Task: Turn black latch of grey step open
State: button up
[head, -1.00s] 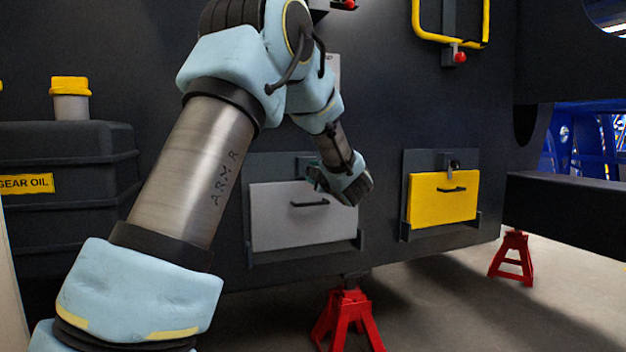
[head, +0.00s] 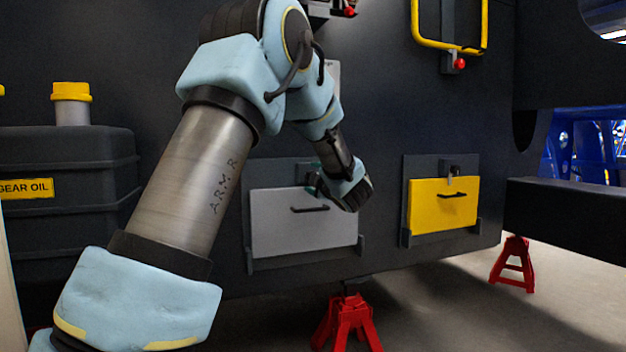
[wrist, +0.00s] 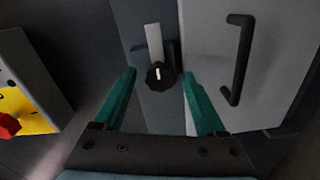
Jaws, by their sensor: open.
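The grey step (head: 278,235) is a flat panel with a black handle (head: 310,209), set low in the dark chassis wall. Its black latch is mostly hidden behind my gripper in the head view. In the wrist view the latch (wrist: 160,76) is a round black knob with a pale mark, in front of a light grey bar, beside the edge of the grey step (wrist: 212,50). My gripper (wrist: 159,74) is open, its teal fingers on either side of the knob. I cannot tell whether they touch it. My gripper (head: 314,180) is at the step's upper edge in the head view.
A yellow step (head: 430,212) with its own latch (head: 454,170) is to the right. The step handle (wrist: 238,60) sticks out close to the right finger. A red stand (head: 345,322) is below. A gear oil tank (head: 75,210) is at the left.

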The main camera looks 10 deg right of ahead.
jog(key=s+d+p, duration=0.1)
jog(key=s, duration=0.9)
jog(key=shift+s+d+p, duration=0.2)
jog(key=shift+s+p, duration=0.2)
jog(key=s+a+f+m+g+h, duration=0.3)
jog(key=a+f+m+g+h, duration=0.35)
jog(key=a+f+m, duration=0.65)
jog(key=s+a+f+m+g+y, duration=0.2)
jog(key=s+a+f+g, duration=0.3)
jog(key=s+a, duration=0.35)
jog(key=s+a+f+m+g+y, duration=0.25)
jog(key=s+a+f+g, duration=0.2)
jog(key=s+a, duration=0.4)
notch_tip(320, 180, up, 38)
jog(key=s+d+p, duration=0.1)
jog(key=d+p, duration=0.1)
jog(key=p, duration=3.5)
